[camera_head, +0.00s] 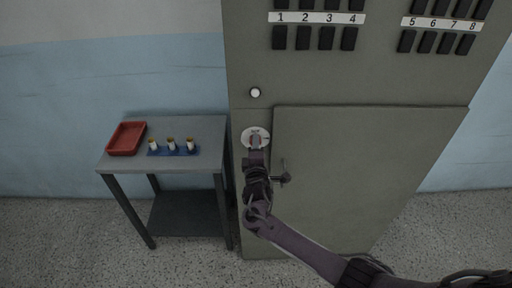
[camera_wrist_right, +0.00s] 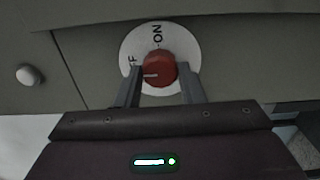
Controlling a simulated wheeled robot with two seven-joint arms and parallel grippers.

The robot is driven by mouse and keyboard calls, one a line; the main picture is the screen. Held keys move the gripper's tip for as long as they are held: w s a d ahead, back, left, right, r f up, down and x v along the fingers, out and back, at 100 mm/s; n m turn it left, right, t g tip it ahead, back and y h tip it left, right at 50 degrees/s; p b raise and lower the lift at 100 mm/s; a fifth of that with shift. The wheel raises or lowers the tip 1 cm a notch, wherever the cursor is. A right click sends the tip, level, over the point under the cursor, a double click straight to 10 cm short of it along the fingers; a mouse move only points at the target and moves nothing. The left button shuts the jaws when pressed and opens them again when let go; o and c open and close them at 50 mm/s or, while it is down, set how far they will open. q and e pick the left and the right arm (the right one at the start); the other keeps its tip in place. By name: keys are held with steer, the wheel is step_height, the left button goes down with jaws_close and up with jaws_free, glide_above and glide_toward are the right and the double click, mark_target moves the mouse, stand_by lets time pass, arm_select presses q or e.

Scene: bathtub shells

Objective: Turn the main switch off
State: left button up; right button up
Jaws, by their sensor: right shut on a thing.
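The main switch is a red round knob (camera_wrist_right: 159,69) on a white round plate (camera_wrist_right: 128,50), which also shows on the grey cabinet in the head view (camera_head: 247,133). The plate reads "ON" at the top in the wrist view and a letter "F" at the left, its word partly hidden by a finger. The knob's white mark points left, towards the part-hidden lettering. My right gripper (camera_wrist_right: 165,92) is shut on the knob, one finger on each side; in the head view it (camera_head: 256,143) hides the knob. My left gripper is out of view.
A white round button or lamp (camera_head: 255,92) sits above the switch. A cabinet door with a dark handle (camera_head: 283,174) is right of my arm. A grey side table (camera_head: 195,128) at left bears a red tray (camera_head: 127,138) and a blue holder (camera_head: 160,152) with small items.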

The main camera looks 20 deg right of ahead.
steer(key=o, duration=1)
steer(key=b+v, duration=0.1)
steer(key=v, duration=0.6)
steer(key=shift+s+a, duration=0.2)
steer(key=shift+s, duration=0.2)
